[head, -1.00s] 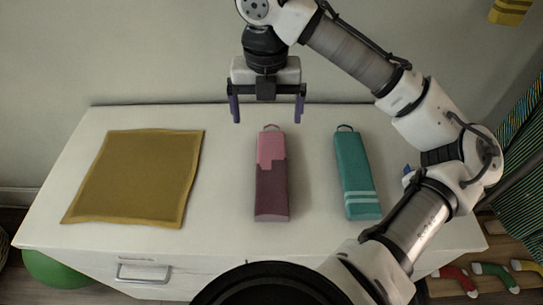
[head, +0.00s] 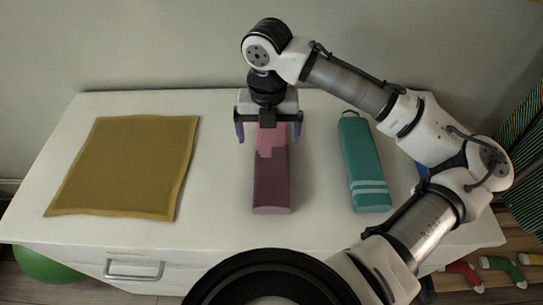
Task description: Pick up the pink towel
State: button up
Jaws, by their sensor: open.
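The pink towel (head: 271,182) is a folded, long block in two tones, light pink at the far end and dark mauve at the near end. It lies lengthwise on the white cabinet top. My gripper (head: 268,134) is open and points down over the towel's far, light pink end, with one finger on each side of it. The gripper hides the far tip of the towel. I cannot tell how high the fingertips are above the cabinet top.
A teal folded towel (head: 362,160) with pale stripes lies to the right, near my arm. A flat mustard cloth (head: 125,165) lies to the left. A wall stands behind. A drawer handle (head: 135,268) is on the front.

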aim_at(272, 148)
jog(key=f, duration=0.4)
jog(key=shift+d+f, duration=0.35)
jog(key=shift+f, duration=0.05)
jog(key=shift+w, duration=0.1)
jog(key=c, duration=1.2)
